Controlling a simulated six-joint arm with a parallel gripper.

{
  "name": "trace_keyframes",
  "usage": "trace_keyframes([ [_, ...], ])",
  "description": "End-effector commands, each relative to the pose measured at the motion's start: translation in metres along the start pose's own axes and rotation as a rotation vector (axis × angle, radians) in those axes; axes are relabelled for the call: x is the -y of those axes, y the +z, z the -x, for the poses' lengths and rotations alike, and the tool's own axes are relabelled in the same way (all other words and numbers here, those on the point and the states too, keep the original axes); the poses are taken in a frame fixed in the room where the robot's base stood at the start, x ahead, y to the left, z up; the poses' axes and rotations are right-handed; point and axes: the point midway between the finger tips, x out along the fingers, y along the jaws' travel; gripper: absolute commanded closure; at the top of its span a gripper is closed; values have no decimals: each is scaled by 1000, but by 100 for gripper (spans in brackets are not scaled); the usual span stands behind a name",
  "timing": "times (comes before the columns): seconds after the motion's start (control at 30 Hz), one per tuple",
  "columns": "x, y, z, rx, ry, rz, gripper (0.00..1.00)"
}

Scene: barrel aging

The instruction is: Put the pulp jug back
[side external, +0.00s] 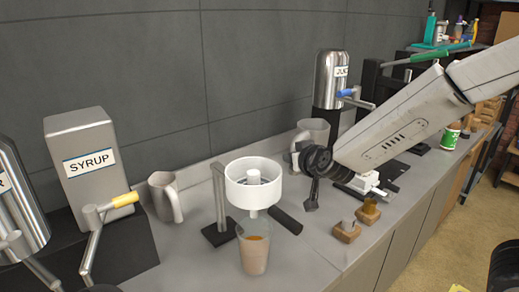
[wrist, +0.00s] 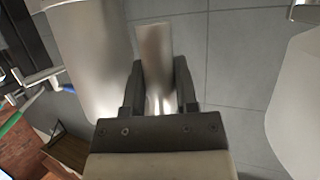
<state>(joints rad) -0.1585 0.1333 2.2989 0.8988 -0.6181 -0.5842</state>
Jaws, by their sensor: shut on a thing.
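A grey metal jug (side external: 316,131) shows behind the wrist end of my arm, in front of the juice dispenser, its handle on the left side. My gripper (side external: 312,172) is beside the jug, and its fingertips are hard to make out there. In the wrist view my gripper (wrist: 158,72) is shut on a grey metal strip (wrist: 155,48), which looks like the jug's handle. The jug's base is hidden by my arm, so I cannot tell whether it touches the counter. A second grey jug (side external: 165,196) stands upright beside the syrup dispenser.
The juice dispenser (side external: 329,78) with a blue-handled tap is close behind. A white strainer (side external: 253,184) sits over a glass (side external: 253,250) of orange-brown liquid. Small wooden-based items (side external: 346,231) stand near the front edge. The syrup dispenser (side external: 84,165) is at left.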

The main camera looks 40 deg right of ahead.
Motion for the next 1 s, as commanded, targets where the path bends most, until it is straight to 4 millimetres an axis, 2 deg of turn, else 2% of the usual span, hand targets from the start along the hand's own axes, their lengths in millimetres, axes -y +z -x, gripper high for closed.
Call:
trace_keyframes([
  [0.37, 3, 25, 4, 0, -52, 24, 100],
  [0.83, -1, -4, 10, -5, 11, -6, 100],
  [1.0, -5, -24, 16, -7, 58, -27, 100],
])
